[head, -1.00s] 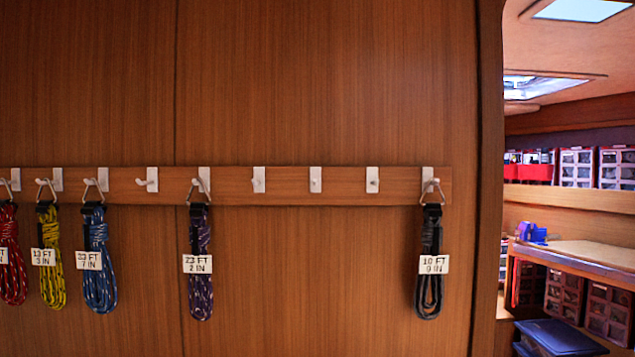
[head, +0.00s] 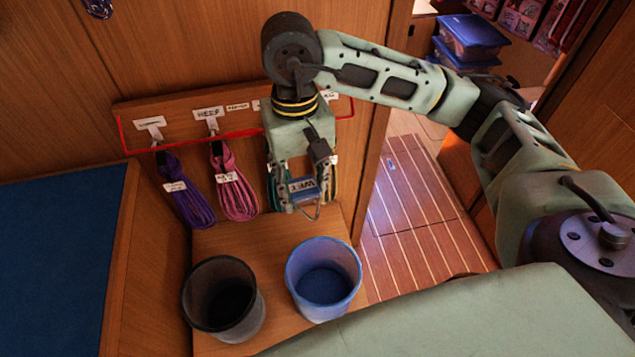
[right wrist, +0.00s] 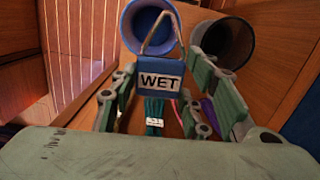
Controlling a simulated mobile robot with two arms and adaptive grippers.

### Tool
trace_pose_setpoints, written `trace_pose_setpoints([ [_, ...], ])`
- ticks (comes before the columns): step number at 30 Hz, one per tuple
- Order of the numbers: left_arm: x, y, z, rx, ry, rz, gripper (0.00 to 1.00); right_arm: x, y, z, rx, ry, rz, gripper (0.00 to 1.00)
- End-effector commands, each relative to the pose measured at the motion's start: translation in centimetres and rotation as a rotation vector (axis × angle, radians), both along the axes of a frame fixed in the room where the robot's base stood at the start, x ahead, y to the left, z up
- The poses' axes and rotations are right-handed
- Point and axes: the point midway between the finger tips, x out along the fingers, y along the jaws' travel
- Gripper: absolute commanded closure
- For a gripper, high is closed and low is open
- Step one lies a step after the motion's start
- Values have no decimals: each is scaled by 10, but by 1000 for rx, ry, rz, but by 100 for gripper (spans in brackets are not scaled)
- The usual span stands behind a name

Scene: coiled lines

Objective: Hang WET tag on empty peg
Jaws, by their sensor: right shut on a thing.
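My right gripper (head: 302,200) is shut on the WET tag (head: 303,187), a blue block with a white label and a wire loop. In the head view the tag hangs in front of the lower rack, and its lettering looks upside down. In the right wrist view the tag (right wrist: 160,80) sits between the fingers, its loop towards the buckets. The lower rack (head: 180,118) carries a purple coil (head: 185,195), a pink coil (head: 235,190) and a teal coil mostly behind my gripper. I cannot make out an empty peg; my gripper hides part of the rack. My left gripper is out of view.
A black bucket (head: 222,300) and a blue bucket (head: 323,280) stand below the rack. A blue surface (head: 55,260) lies at the left. A striped floor passage (head: 420,200) opens at the right. A red line runs along the rack's front.

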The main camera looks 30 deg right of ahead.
Motion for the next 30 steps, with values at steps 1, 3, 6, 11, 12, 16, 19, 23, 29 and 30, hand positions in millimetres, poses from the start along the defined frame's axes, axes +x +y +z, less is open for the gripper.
trace_pose_setpoints([
  [1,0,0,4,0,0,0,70,8,7,10,9,24,-47,83],
  [3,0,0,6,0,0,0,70,17,14,20,17,58,-115,83],
  [6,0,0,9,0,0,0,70,30,23,36,36,108,-222,83],
  [11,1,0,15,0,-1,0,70,50,39,65,90,202,-424,83],
  [12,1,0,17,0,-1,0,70,55,43,73,109,230,-481,83],
  [16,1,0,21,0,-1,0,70,71,55,101,193,314,-685,83],
  [19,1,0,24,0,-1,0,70,80,62,119,255,362,-819,83],
  [23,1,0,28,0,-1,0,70,90,67,142,349,409,-992,83],
  [29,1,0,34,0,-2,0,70,104,75,179,535,466,-1264,83],
  [30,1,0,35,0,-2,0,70,106,77,187,577,468,-1314,83],
])
